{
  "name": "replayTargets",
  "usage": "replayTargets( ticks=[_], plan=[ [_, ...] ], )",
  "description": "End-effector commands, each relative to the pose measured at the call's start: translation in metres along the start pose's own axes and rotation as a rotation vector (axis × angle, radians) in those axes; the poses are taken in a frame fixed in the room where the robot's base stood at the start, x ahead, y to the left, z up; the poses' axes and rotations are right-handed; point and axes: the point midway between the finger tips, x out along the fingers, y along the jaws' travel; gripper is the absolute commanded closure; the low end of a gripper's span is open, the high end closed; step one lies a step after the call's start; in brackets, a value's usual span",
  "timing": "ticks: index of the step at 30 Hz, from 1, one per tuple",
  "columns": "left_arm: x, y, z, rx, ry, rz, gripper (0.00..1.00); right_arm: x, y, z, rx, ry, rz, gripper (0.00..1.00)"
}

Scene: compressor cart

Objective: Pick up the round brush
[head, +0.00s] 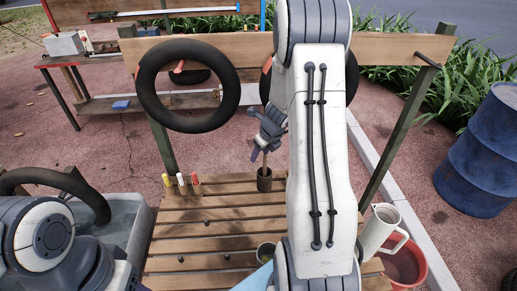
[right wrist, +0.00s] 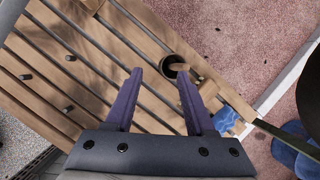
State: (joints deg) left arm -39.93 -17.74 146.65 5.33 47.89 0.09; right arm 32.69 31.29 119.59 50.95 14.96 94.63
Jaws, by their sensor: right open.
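The round brush appears to be the item with a wooden handle (head: 265,160) that stands in a small dark cup (head: 264,183) near the slatted table's far edge; its lower part is hidden in the cup. My right gripper (head: 258,150) is open and empty, pointing down just above the handle. In the right wrist view its two purple fingers (right wrist: 160,74) are spread apart. My left gripper is out of view; only part of its arm shows at lower left.
Several small bottles or markers (head: 181,184) stand left of the cup. A tyre (head: 150,88) hangs from the wooden beam behind. A grey tub (head: 135,222) is at left. A white jug (head: 377,230), red bucket (head: 414,278) and blue barrel (head: 480,155) are at right.

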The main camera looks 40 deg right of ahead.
Motion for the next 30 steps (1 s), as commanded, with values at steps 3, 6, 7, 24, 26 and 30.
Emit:
replayTargets(
  ticks=[3,6,7,24,26,30],
  plan=[
    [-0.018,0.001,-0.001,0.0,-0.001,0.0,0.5,-0.009,-0.03,-0.009,0.166,0.005,-0.037,0.45],
    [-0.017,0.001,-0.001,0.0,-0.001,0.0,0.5,-0.004,-0.04,-0.015,0.223,0.007,-0.049,0.45],
    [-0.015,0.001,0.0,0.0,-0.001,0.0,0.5,-0.001,-0.042,-0.016,0.232,0.006,-0.052,0.45],
    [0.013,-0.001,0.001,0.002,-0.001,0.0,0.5,0.071,-0.04,-0.015,0.23,0.006,-0.051,0.45],
    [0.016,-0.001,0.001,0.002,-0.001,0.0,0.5,0.081,-0.038,-0.015,0.231,0.006,-0.052,0.45],
    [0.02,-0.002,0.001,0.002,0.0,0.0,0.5,0.095,-0.039,-0.013,0.229,0.005,-0.052,0.45]
  ],
)
